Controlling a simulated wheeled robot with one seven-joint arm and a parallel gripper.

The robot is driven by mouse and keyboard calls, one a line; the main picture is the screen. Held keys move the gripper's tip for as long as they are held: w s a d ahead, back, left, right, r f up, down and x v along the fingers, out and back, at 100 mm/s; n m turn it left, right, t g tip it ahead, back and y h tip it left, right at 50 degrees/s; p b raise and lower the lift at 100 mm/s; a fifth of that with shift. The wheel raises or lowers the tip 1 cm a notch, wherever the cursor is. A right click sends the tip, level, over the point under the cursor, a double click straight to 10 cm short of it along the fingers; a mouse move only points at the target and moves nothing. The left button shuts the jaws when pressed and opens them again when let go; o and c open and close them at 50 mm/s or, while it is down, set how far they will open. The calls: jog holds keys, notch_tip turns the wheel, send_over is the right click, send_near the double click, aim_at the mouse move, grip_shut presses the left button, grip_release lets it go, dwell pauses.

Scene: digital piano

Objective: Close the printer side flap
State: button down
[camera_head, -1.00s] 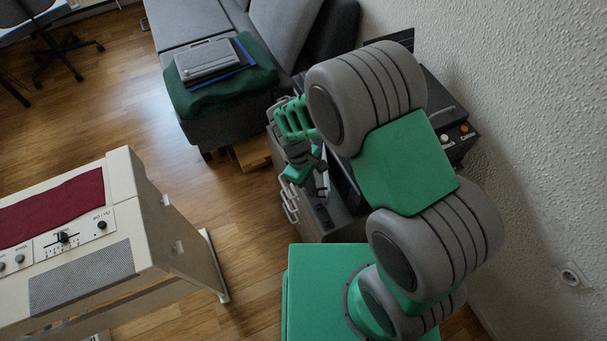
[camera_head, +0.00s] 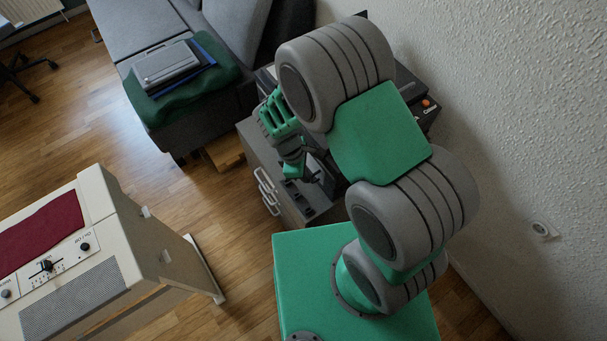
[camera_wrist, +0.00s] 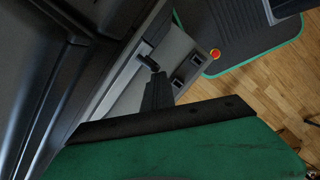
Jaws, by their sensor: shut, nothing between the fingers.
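The dark printer (camera_head: 418,112) stands against the wall, largely hidden behind my arm in the head view. An orange button shows at its right end. In the wrist view its dark body (camera_wrist: 40,75) fills the left side, with a long slanted edge. I cannot clearly make out the side flap or its angle. My gripper (camera_head: 308,175) is at the printer's near side, low over the cabinet top. In the wrist view the dark fingers (camera_wrist: 153,75) are together and empty, close beside the slanted edge. I cannot tell whether they touch it.
A grey cabinet (camera_head: 255,152) with handles is under the printer. Small dark blocks (camera_wrist: 200,58) sit on its top. A cream instrument (camera_head: 165,262) with a red cloth stands at left. A grey sofa (camera_head: 165,38) is behind. Wooden floor between them is free.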

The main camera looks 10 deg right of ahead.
jog(key=a, duration=0.4)
jog(key=shift+w+b, duration=0.3)
jog(key=shift+b, duration=0.05)
jog(key=s+v, duration=0.1)
jog(key=v, duration=0.9)
jog(key=s+d+r+m+g, duration=0.2)
jog(key=s+m, duration=0.7)
jog(key=w+d+r+m+t+y+p, duration=0.1)
jog(key=w+d+r+m+t, duration=0.1)
jog(key=d+r, duration=0.3)
jog(key=w+d+r+m+t+y+p, duration=0.1)
jog(key=d+r, duration=0.5)
jog(key=r, duration=0.8)
jog(key=w+m+t+p, duration=0.1)
jog(key=w+m+t, duration=0.1)
jog(key=m, duration=0.1)
jog(key=shift+d+r+t+y, duration=0.2)
jog(key=shift+d+t+y, duration=0.05)
jog(key=shift+t+y, duration=0.15)
jog(key=c, duration=2.2)
grip_release()
